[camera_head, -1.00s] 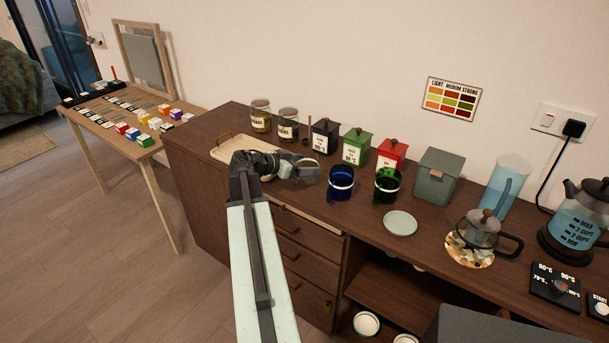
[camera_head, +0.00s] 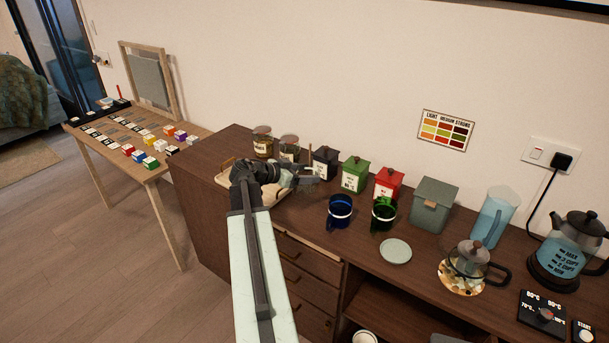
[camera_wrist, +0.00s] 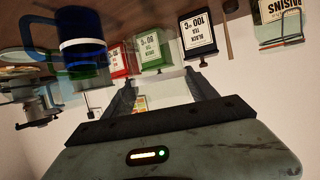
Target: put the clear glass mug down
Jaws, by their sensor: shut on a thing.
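The clear glass mug (camera_head: 308,184) is hard to make out at the end of my arm in the head view, near the back left of the brown cabinet top. My gripper (camera_head: 292,180) is shut on it. The wrist view is upside down; there the two fingers of my gripper (camera_wrist: 160,88) show, with a faint see-through shape between them. Whether the mug's base touches the cabinet top cannot be told. My arm hides part of the wooden tray (camera_head: 225,168) to the left.
A blue mug (camera_head: 340,212) and a green mug (camera_head: 384,214) stand to the right. Black (camera_head: 325,163), green (camera_head: 355,175) and red (camera_head: 389,184) tins and glass jars (camera_head: 263,142) line the back. A pale saucer (camera_head: 396,251) and glass teapot (camera_head: 469,259) are further right.

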